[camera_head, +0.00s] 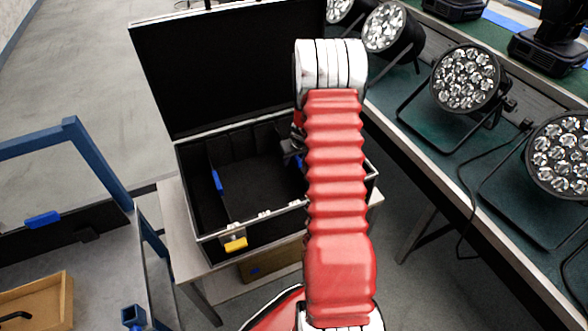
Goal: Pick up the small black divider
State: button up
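An open black flight case (206,245) with metal edges stands on a small table, its lid (220,60) raised at the back. Inside it, a thin black divider (213,162) with a blue tab stands upright near the left wall. Another blue patch shows at the right inside the case, beside my gripper (291,148); I cannot tell what it belongs to. My gripper is over the right part of the case, largely hidden behind my red arm. Its fingers are too dark and small to read, and whether it holds anything is unclear.
Several par cans (467,78) stand on a green-topped table (440,155) at the right, with a cable hanging off its edge. A blue frame (98,158) and a wooden tray (40,300) are at the left. The case's middle floor looks clear.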

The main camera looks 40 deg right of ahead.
jog(key=shift+w+f, duration=0.2)
jog(key=shift+f, duration=0.15)
dwell(0.3)
grip_shut()
